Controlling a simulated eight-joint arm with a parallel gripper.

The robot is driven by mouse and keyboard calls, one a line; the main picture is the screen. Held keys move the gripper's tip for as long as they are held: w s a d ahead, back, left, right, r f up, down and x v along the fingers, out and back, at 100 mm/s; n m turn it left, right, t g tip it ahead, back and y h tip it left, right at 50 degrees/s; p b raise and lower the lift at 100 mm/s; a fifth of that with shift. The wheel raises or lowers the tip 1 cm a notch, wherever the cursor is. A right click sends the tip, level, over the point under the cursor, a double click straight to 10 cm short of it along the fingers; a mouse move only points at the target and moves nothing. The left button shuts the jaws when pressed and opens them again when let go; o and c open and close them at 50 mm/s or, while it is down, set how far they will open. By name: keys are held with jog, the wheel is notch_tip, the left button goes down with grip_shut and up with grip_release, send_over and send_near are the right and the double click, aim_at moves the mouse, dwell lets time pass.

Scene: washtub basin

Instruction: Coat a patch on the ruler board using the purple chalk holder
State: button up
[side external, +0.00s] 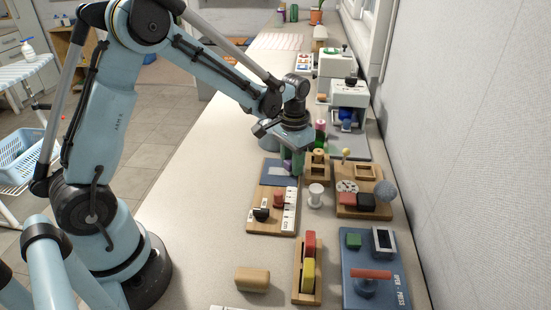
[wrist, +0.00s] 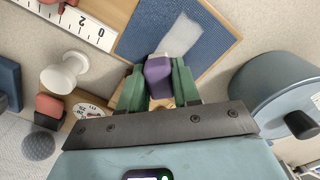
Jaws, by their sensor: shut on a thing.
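My gripper (side external: 292,165) is over the far end of the wooden ruler board (side external: 263,197). In the wrist view my gripper (wrist: 157,88) has its green fingers shut on the purple chalk holder (wrist: 158,76). The holder's pale tip points at the blue panel (wrist: 150,28) of the ruler board. A whitish rectangular patch (wrist: 184,36) shows on this panel, just beyond the tip. The blue panel (side external: 273,171) is partly hidden by my gripper in the side view. I cannot tell whether the tip touches the panel. The white ruler strip (wrist: 75,18) lies along the board's edge.
A white spool-shaped piece (side external: 316,195) stands right of the board. A wooden board with red and black blocks (side external: 366,199) is farther right. A blue-grey canister (wrist: 275,92) stands close to my gripper. A wooden rack (side external: 298,288) with red and yellow blocks is nearer the camera.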

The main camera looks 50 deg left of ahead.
aim_at(266, 170)
jog(key=shift+w+d, duration=0.15)
jog(key=shift+s+a, duration=2.45)
notch_tip(266, 170, up, 8)
jog(key=shift+f, duration=0.2)
jog(key=shift+f, duration=3.85)
jog(key=shift+w+d+r, duration=0.1)
jog(key=shift+w+d, duration=0.2)
jog(key=shift+c, duration=0.3)
jog(key=shift+w+d, duration=2.15)
jog(key=shift+s+a, duration=2.5)
jog(key=shift+d+r, duration=0.1)
jog(key=shift+r, duration=3.85)
